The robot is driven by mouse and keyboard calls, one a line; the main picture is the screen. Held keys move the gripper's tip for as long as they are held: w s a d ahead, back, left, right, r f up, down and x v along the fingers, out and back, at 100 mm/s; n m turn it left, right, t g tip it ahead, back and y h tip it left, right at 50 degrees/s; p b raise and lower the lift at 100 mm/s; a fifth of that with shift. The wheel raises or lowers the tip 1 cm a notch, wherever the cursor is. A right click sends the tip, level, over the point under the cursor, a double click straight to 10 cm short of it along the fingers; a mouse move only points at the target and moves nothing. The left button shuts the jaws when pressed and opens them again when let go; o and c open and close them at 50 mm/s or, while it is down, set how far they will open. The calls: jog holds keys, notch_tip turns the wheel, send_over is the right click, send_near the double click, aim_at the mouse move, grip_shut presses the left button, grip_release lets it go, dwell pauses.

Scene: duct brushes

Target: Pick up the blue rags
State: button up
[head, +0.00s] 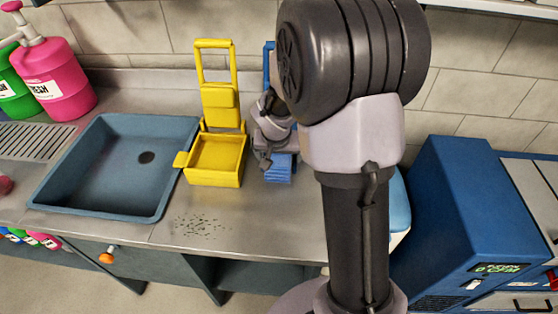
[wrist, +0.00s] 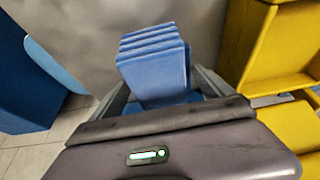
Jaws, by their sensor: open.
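The blue rags (wrist: 155,62) show in the wrist view as a neat folded stack with several layers. In the head view a ribbed blue piece (head: 279,171), which looks like the rags, shows at the counter's back, right of a yellow bucket-like holder. My gripper (wrist: 162,90) is open, with one finger on each side of the stack's lower part in the wrist view. I cannot tell whether the fingers touch it. In the head view my gripper (head: 264,157) is small and partly hidden by my own arm.
The yellow holder (head: 214,160) with a tall handle stands close left of my gripper; it also shows in the wrist view (wrist: 275,55). A blue-grey sink (head: 75,190) lies further left. A blue cabinet (head: 470,220) stands right. Dark specks (head: 202,226) lie on the front counter.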

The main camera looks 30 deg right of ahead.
dwell(0.3)
jog(key=c, duration=1.9)
